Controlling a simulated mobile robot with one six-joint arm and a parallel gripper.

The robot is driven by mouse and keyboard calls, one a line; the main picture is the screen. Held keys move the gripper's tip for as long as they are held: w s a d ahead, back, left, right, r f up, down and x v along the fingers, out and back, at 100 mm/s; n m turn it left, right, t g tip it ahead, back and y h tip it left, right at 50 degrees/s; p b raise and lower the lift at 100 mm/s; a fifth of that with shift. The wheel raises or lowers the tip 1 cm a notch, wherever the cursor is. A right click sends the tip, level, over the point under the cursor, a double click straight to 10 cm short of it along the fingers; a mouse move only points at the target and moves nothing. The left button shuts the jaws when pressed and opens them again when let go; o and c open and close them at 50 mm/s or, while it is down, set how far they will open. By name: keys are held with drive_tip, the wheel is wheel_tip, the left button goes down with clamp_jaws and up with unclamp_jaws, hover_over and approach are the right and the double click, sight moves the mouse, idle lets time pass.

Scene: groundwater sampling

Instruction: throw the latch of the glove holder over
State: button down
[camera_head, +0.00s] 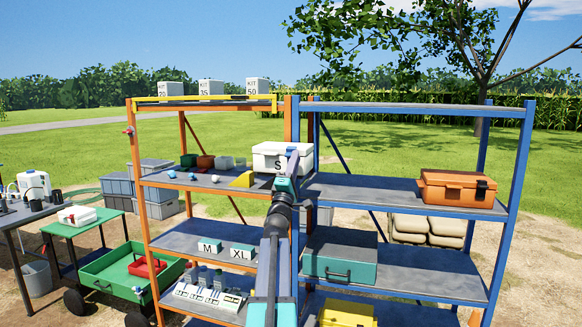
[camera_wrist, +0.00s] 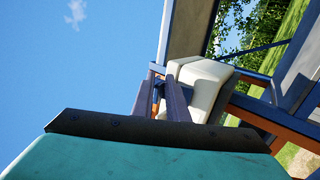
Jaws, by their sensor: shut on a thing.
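My gripper (camera_head: 291,158) is raised at the middle shelf, in front of the right part of a white box (camera_head: 268,150). A white label with a black S shows there beside my gripper. In the wrist view the two dark fingers (camera_wrist: 163,88) point at the white box (camera_wrist: 205,82), with a narrow gap between them. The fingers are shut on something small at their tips. I cannot make out its shape, nor whether it is the latch of the glove holder. My arm hides part of the box front.
Teal boxes marked M (camera_head: 209,245) and XL (camera_head: 243,252) sit one shelf lower. A yellow wedge (camera_head: 243,180) and small items lie left of my gripper. A blue upright of the neighbouring rack is close on the right, with an orange case (camera_head: 457,188) beyond.

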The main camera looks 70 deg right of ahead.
drive_tip(key=shift+r+p, duration=0.9)
drive_tip(key=shift+p, duration=0.15)
drive_tip(key=c, duration=2.5)
unclamp_jaws()
drive_tip(key=shift+d, duration=0.15)
drive_tip(key=shift+c, duration=0.2)
drive_tip(key=shift+o, duration=0.2)
drive_tip(key=shift+r+y, duration=0.15)
drive_tip(key=shift+y, duration=0.25)
drive_tip(key=shift+o, duration=0.7)
drive_tip(key=shift+r, duration=0.2)
drive_tip(key=o, duration=0.5)
drive_tip(key=shift+o, duration=0.3)
drive_tip(key=shift+r, duration=0.15)
